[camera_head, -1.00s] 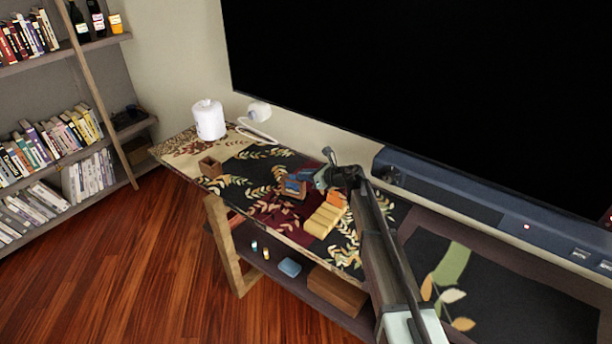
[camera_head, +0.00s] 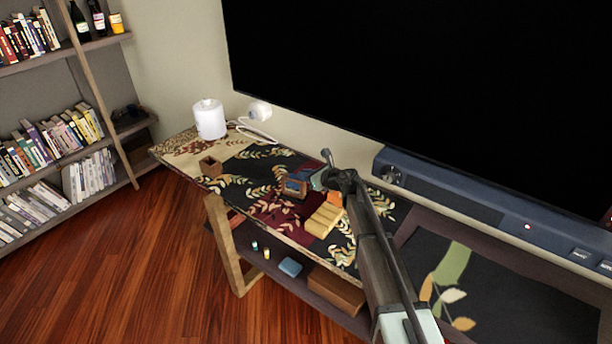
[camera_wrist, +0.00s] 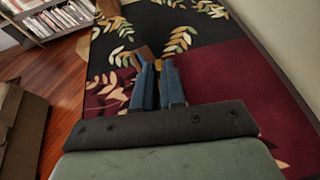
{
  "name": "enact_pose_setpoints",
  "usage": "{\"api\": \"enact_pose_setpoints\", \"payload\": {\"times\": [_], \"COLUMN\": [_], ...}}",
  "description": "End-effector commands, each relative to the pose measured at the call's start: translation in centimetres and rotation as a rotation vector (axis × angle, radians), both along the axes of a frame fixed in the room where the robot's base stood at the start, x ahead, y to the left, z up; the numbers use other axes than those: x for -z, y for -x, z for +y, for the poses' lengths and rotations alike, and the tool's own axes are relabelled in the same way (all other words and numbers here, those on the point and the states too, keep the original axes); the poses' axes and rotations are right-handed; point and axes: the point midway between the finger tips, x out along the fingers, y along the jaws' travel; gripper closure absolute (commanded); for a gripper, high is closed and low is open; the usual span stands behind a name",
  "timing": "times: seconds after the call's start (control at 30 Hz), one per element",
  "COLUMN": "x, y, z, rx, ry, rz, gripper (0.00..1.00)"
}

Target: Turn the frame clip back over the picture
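A small brown frame (camera_head: 294,187) with a blue area inside stands on the dark, leaf-patterned cloth of the table in the head view. A brown edge, probably the same frame, shows just past my fingertips in the wrist view (camera_wrist: 143,52). The clip is too small to make out. My gripper (camera_head: 318,181) is at the frame's right side, low over the table. In the wrist view its two blue fingers (camera_wrist: 158,68) are close together with only a narrow gap. I cannot tell whether they touch the frame or anything thin between them.
Yellow blocks (camera_head: 323,220) and an orange piece (camera_head: 335,199) lie just in front of my gripper. The large dark screen (camera_head: 420,75) and a blue-grey bar (camera_head: 455,195) bound the back.

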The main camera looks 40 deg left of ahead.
Motion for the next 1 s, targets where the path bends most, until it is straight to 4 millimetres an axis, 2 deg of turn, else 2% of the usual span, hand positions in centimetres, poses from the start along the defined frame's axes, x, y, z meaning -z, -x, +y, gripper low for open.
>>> {"api": "enact_pose_setpoints", "payload": {"times": [0.03, 0.23, 0.57, 0.77, 1.0], "x": [0.0, 0.0, -0.1, -1.1, -2.9], "y": [0.0, 0.0, 0.1, 0.5, 1.0], "z": [0.0, 0.0, -0.4, -2.7, -7.1], "rx": [-0.001, -0.001, -0.001, 0.0, 0.001], "ry": [0.0, 0.0, 0.0, 0.0, -0.001], "rz": [0.0, 0.0, 0.0, 0.0, -0.001], "gripper": [0.85, 0.66, 0.66, 0.66, 0.66]}}
